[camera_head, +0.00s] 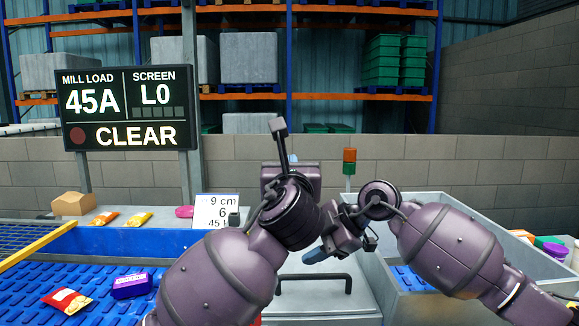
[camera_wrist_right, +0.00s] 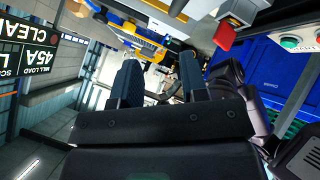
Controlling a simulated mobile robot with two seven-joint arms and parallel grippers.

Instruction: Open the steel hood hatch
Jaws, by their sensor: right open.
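The steel hood hatch (camera_head: 318,308) is a flat grey lid at the bottom centre of the head view. Its black bar handle (camera_head: 313,276) lies across it, and the lid looks closed. My right gripper (camera_head: 324,246) is just above and behind the handle in the head view, apart from it in the picture. In the right wrist view its two blue fingers (camera_wrist_right: 161,78) stand apart with nothing between them. My left arm crosses in front of the hood's left side. Its gripper points away and is mostly hidden behind its own wrist, so its jaws cannot be read.
A blue sorting deck (camera_head: 95,270) at left holds a red packet (camera_head: 65,300) and a purple box (camera_head: 132,285). A cardboard box (camera_head: 73,204) and packets lie on the ledge behind. A sign (camera_head: 125,108) reads CLEAR. A grey bin (camera_head: 450,207) stands at right.

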